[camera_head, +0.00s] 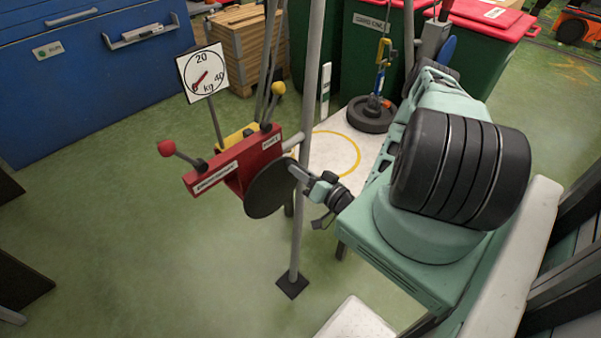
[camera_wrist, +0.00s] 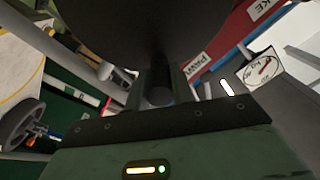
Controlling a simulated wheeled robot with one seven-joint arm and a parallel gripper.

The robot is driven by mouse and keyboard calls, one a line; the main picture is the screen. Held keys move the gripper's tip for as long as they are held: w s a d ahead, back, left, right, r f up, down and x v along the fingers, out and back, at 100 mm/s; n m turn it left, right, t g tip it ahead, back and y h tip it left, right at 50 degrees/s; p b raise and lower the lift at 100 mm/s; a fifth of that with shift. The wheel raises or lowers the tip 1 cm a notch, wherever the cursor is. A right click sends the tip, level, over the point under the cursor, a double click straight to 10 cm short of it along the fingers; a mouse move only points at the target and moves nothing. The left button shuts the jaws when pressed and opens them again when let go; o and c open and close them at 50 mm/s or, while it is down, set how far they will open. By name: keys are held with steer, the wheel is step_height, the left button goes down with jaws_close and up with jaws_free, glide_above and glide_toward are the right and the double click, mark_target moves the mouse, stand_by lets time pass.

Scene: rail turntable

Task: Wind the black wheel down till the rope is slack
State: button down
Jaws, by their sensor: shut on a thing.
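The black wheel (camera_head: 268,190) is a disc on the front of a red winch housing (camera_head: 235,168). My gripper (camera_head: 318,189) is at its right side. In the wrist view the wheel (camera_wrist: 150,25) fills the top, and my gripper (camera_wrist: 160,84) is shut on its dark round handle (camera_wrist: 160,96). A black weight (camera_head: 370,115) with a blue and yellow hook piece (camera_head: 381,66) is over the white platform; I cannot tell if it touches. The rope's tension is not clear. A dial (camera_head: 203,72) marked in kg has a red needle; its exact reading is unclear.
A red-knobbed lever (camera_head: 168,149) sticks out left of the housing. A grey post (camera_head: 298,230) stands close to the wheel. The white platform (camera_head: 322,150) carries a yellow ring. Green bins (camera_head: 365,45) and a blue cabinet (camera_head: 90,90) stand behind.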

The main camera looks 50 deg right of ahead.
steer(key=shift+a+r, duration=0.2)
steer(key=c, duration=1)
jaws_free()
steer(key=shift+f, duration=0.1)
steer(key=s+p, duration=0.1)
steer(key=s, duration=0.7)
steer(key=shift+s+d, duration=0.1)
